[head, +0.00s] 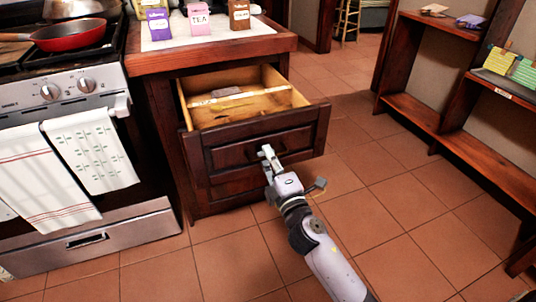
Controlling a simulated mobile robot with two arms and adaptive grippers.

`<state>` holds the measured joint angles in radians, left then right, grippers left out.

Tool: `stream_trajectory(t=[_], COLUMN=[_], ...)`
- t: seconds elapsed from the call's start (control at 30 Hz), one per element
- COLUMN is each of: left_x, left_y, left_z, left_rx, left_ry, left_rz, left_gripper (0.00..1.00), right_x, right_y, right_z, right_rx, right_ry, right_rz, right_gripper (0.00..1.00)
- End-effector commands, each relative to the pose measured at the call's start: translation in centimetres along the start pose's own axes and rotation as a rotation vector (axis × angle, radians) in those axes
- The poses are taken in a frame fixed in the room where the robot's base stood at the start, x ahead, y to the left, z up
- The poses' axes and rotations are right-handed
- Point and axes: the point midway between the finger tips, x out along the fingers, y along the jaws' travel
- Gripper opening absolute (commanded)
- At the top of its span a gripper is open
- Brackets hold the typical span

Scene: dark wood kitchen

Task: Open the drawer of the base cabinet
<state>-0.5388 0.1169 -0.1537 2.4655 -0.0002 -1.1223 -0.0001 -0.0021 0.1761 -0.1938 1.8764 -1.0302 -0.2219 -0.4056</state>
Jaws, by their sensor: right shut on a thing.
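The base cabinet (160,108) is dark wood and stands to the right of the stove. Its top drawer (225,138) is pulled out, and its pale wood inside shows, with a light divider strip across it and a small flat item near the back. My right gripper (268,155) is at the middle of the drawer front, shut on the drawer handle. The handle is mostly hidden behind the fingers. My left gripper is not in the view.
The stove (60,93) with two hanging towels (92,150) and a red pan (68,34) is on the left. Boxes, one a pink tea box (199,19), stand on the countertop. A wooden shelf (408,108) is on the right. The tiled floor (395,215) between is clear.

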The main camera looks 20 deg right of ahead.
Motion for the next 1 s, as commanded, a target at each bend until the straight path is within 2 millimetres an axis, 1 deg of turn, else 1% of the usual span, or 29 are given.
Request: stream_trajectory(t=[0.23,0.27,0.5,0.57,0.87,1.0], left_x=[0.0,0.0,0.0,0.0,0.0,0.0], left_y=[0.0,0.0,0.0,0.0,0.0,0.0], left_z=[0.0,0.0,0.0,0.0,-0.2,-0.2], left_rx=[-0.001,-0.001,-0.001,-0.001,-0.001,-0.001], left_ry=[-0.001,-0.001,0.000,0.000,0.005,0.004], left_rz=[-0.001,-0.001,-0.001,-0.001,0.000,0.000], left_gripper=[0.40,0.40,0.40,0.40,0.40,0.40], right_x=[0.0,0.0,0.0,0.0,-0.1,-1.3], right_y=[-0.1,-0.1,0.0,0.0,0.0,-0.1], right_z=[0.0,0.0,0.0,0.0,0.0,-0.1], right_rx=[0.000,0.000,0.000,0.000,0.000,0.001], right_ry=[-0.001,-0.001,0.000,0.000,0.000,0.001], right_rz=[-0.001,-0.001,-0.001,-0.001,0.000,-0.002], right_gripper=[0.00,0.10,0.26,0.29,0.29,0.29])
